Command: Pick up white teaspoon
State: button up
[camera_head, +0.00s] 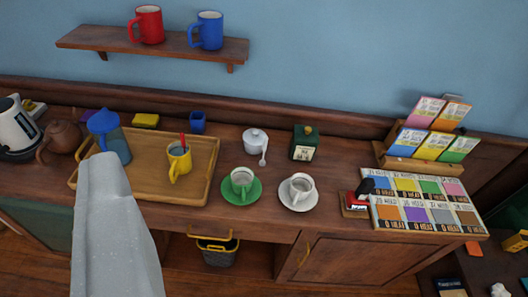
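The white teaspoon (264,153) is small and lies on the wooden counter, its handle end at the right side of a lidded white sugar bowl (253,142). I cannot tell whether it touches the bowl. A pale grey tapered part of my own arm rises at the lower left, well left of the teaspoon. I see no gripper fingertips in this view, so how my gripper stands is hidden.
A green cup and saucer (241,186) and a white cup and saucer (298,191) stand in front of the teaspoon. A wooden tray (205,160) with a yellow mug (180,161) is left. A dark green canister (304,143) stands right. A shelf (100,38) hangs above.

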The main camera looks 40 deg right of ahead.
aim_at(262, 163)
jog(key=i, duration=0.95)
